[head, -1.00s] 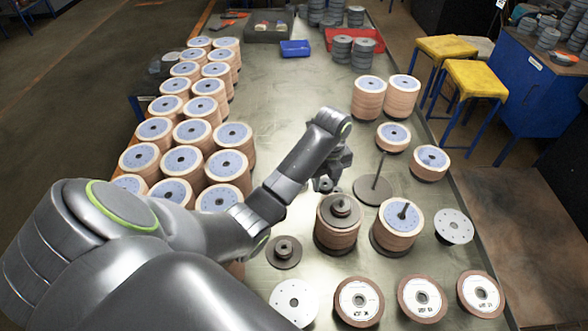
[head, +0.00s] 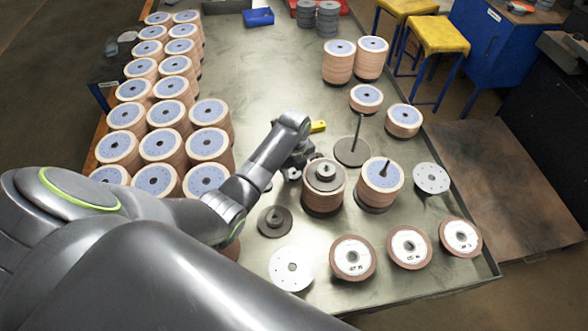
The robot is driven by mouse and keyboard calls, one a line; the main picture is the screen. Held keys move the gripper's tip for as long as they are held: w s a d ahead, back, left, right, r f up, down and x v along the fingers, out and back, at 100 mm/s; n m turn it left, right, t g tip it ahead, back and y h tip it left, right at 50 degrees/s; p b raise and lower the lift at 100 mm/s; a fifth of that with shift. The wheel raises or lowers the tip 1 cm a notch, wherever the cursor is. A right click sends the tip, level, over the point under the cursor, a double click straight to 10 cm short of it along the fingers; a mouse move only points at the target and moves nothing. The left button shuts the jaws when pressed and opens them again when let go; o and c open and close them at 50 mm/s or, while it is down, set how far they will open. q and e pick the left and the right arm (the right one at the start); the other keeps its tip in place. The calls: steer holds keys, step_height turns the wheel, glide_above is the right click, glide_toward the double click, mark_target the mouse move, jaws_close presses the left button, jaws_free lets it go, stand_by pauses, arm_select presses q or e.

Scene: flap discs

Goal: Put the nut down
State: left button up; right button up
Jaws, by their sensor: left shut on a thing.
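My left gripper (head: 292,170) is low over the table, just left of the middle disc stack, its fingers partly hidden by the wrist. It is shut on a small grey nut (head: 292,174), of which little shows; I cannot tell whether it touches the table. My right gripper is not in view.
A base with an upright rod (head: 352,152) stands behind the stacks. A round base with a hub (head: 275,221) lies in front of the gripper. Many disc stacks (head: 166,145) fill the left side. A yellow object (head: 318,127) lies behind the wrist. The table's middle back (head: 265,75) is clear.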

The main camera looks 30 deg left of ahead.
arm_select(q)
steer(key=shift+f, duration=0.35)
steer(key=o, duration=0.6)
steer(key=shift+o, duration=1.4)
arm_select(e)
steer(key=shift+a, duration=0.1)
